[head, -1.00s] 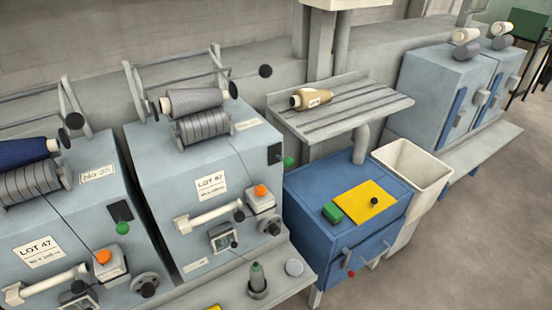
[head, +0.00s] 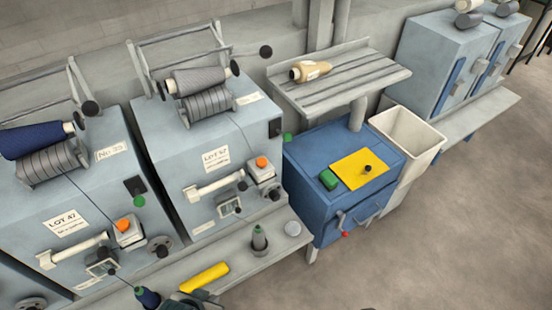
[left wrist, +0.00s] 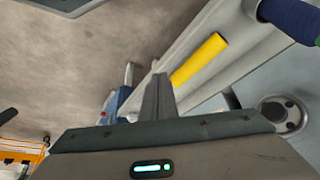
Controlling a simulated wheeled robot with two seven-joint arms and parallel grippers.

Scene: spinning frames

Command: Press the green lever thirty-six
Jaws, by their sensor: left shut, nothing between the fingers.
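Two blue-grey spinning frames show in the head view, each with a green ball-ended lever. One green lever (head: 138,201) is on the left frame, by a dark slot. The other green lever (head: 288,137) is on the right side of the middle frame, below a dark plate. The left frame's number label (head: 112,150) is too blurred to read surely; the middle frame's label (head: 247,99) is unreadable. My left gripper (left wrist: 160,85) is shut and empty in the left wrist view, in front of the ledge. Only part of it shows at the head view's bottom edge. My right gripper is not in view.
A yellow cylinder (head: 204,277), a dark blue bobbin (head: 148,298) and a green-topped cone (head: 259,238) are on the front ledge. Orange buttons (head: 123,225) sit on the frames. A blue cabinet (head: 330,210) and a white bin (head: 410,140) stand right. The floor in front is clear.

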